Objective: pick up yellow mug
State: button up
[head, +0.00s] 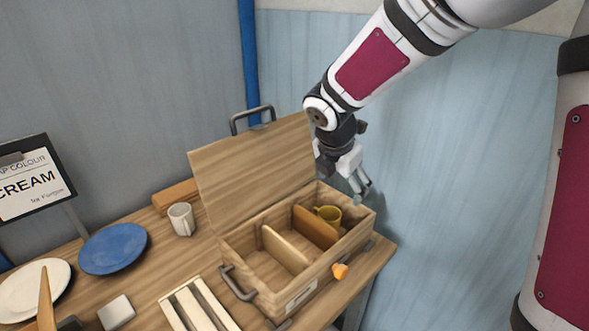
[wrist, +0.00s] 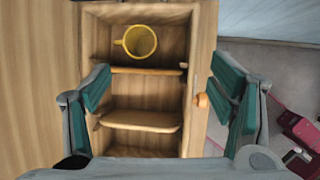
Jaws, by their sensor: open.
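The yellow mug (head: 330,214) stands in the far right compartment of an open wooden box (head: 283,290), partly hidden by a divider in the head view. In the wrist view the mug (wrist: 139,41) shows from above, opening up, with its handle to the left. My gripper (head: 362,188) is above the right end of the box, open and empty, apart from the mug. In the wrist view its green-padded fingers (wrist: 165,90) are spread wide at the two sides of the box, with the mug ahead of them.
The box has wooden dividers (head: 288,250), a raised lid (head: 255,165) behind it and an orange knob (head: 340,271) at its front.

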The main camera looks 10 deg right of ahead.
jog(key=w+a+f+n, duration=0.2)
jog(key=w+f+n, duration=0.1)
jog(key=f+n, duration=0.1)
send_near(330, 213)
jog(key=s+f, duration=0.1)
jog(key=s, duration=0.1)
jog(key=shift+w+x, duration=0.2)
jog(key=shift+x, duration=2.6)
jog(key=shift+a, duration=0.1)
grip_shut()
